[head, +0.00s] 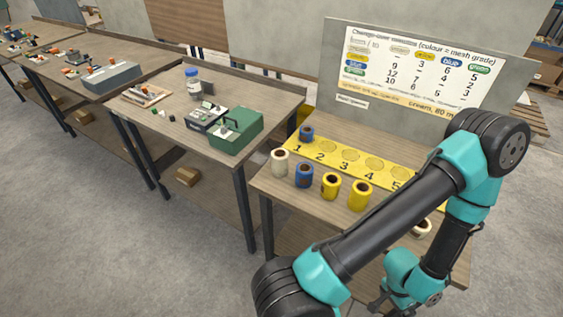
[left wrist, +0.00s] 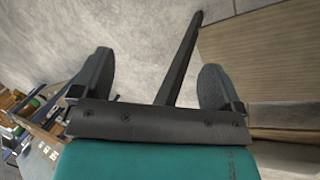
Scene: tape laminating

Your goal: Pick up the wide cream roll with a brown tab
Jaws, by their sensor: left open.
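A cream roll (head: 279,162) with a brown core stands upright at the left end of the front row on the near table. A second cream roll (head: 421,227) is at the right, partly hidden by my arm. I cannot make out a brown tab on either, nor tell for sure which is wider. My left gripper (left wrist: 154,82) is open and empty in the left wrist view, with floor and a table leg beyond its fingers. No roll shows there. One teal and black arm crosses the head view; its gripper is not clear. My right gripper is not seen.
A yellow numbered strip (head: 345,159) lies behind the row, with a blue roll (head: 307,133) at spot 1. Another blue roll (head: 304,175) and yellow rolls (head: 331,186) (head: 360,196) stand in front. A sign board (head: 345,40) stands behind. A green box (head: 236,130) is on the neighbouring table.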

